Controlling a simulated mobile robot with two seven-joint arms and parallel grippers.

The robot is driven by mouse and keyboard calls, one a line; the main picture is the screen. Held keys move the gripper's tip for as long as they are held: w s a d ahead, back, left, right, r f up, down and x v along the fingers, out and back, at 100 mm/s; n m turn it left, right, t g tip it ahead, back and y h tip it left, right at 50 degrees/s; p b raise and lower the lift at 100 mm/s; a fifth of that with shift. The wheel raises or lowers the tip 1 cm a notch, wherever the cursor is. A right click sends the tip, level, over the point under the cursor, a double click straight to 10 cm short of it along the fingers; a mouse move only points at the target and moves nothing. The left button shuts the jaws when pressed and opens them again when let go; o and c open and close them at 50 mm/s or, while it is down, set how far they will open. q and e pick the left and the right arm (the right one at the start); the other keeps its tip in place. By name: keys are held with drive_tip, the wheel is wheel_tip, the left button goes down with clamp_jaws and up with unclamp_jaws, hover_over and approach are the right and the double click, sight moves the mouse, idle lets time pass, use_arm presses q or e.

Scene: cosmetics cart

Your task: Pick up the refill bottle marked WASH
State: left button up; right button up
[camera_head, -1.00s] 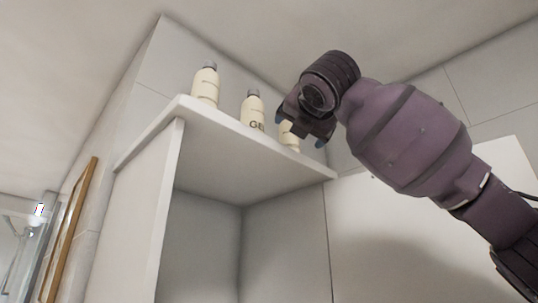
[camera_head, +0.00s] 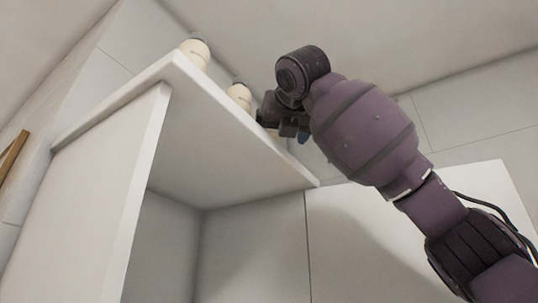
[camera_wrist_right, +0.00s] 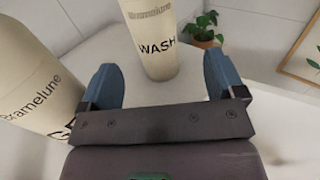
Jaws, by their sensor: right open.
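The refill bottle marked WASH (camera_wrist_right: 158,52) is cream-coloured and stands upright in the right wrist view, its top cut off by the frame. My right gripper (camera_wrist_right: 160,66) is open, with one blue fingertip on each side of the bottle's lower part in the picture. No contact shows, and I cannot tell how deep the bottle sits between the fingers. In the head view, my right gripper (camera_head: 284,124) is at the top edge of the white cabinet (camera_head: 215,135) and hides most or all of the WASH bottle. My left gripper is not in view.
A second cream bottle, lettering cut off after "G" (camera_wrist_right: 35,80), stands close to the left finger. In the head view, two bottles (camera_head: 195,52) (camera_head: 239,96) stand left of my gripper along the cabinet top. A potted plant (camera_wrist_right: 203,30) is behind, to the right.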

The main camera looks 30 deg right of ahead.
sight(273, 133)
drive_tip(key=x, duration=0.3)
drive_tip(key=shift+a, duration=0.1)
drive_tip(key=shift+w+p, duration=0.4)
drive_tip(key=shift+p, duration=0.1)
drive_tip(key=p+x, duration=0.1)
drive_tip(key=x, duration=0.3)
drive_tip(key=shift+w+a, duration=0.1)
drive_tip(key=shift+w, duration=0.2)
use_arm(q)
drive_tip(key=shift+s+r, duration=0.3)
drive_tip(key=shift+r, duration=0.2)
use_arm(e)
drive_tip(key=shift+s, duration=0.1)
drive_tip(key=c, duration=1.2)
